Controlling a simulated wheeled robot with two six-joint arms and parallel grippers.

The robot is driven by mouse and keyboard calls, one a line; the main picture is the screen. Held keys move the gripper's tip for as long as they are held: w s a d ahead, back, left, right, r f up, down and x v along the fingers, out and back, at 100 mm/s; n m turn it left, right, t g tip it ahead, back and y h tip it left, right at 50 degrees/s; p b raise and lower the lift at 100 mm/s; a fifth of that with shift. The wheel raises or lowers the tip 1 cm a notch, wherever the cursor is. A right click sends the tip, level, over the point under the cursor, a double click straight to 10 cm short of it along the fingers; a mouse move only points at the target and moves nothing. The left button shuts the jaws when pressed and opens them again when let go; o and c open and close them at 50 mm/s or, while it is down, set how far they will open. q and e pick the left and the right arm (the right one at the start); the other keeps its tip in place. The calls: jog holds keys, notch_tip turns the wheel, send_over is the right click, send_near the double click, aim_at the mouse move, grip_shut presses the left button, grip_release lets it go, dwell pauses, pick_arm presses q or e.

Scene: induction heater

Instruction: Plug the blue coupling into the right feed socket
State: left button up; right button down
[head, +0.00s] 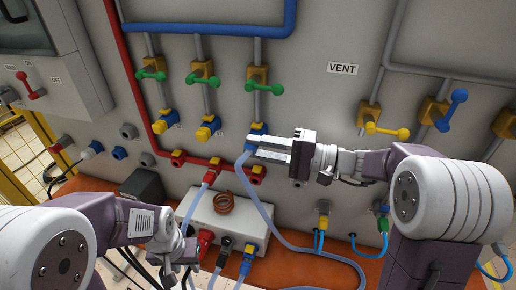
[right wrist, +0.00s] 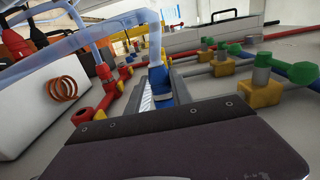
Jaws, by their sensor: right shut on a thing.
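My right gripper (head: 252,146) is shut on the blue coupling (right wrist: 160,82), which shows between the fingers in the right wrist view. A pale translucent hose (head: 262,208) runs from the coupling down past the white box. The right feed socket (head: 259,128), below the rightmost green-handled valve, is directly behind the fingers in the head view. The fingers hide much of the coupling and the socket, so I cannot tell whether they are joined. My left gripper (head: 184,268) hangs low at the left of the white box; its jaws are not clear.
Two more feed sockets (head: 167,122) (head: 206,132) are to the left. A red pipe with red sockets (head: 257,173) runs just below my right gripper; a red coupling (head: 211,173) is at its middle socket. A white box (head: 225,220) with a copper coil (head: 224,203) stands below.

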jog(key=shift+w, duration=0.1)
jog(key=c, duration=1.1)
grip_release()
jog(key=shift+o, duration=0.2)
jog(key=shift+w+d, duration=0.1)
jog(key=shift+w, duration=0.1)
jog(key=shift+s, duration=0.15)
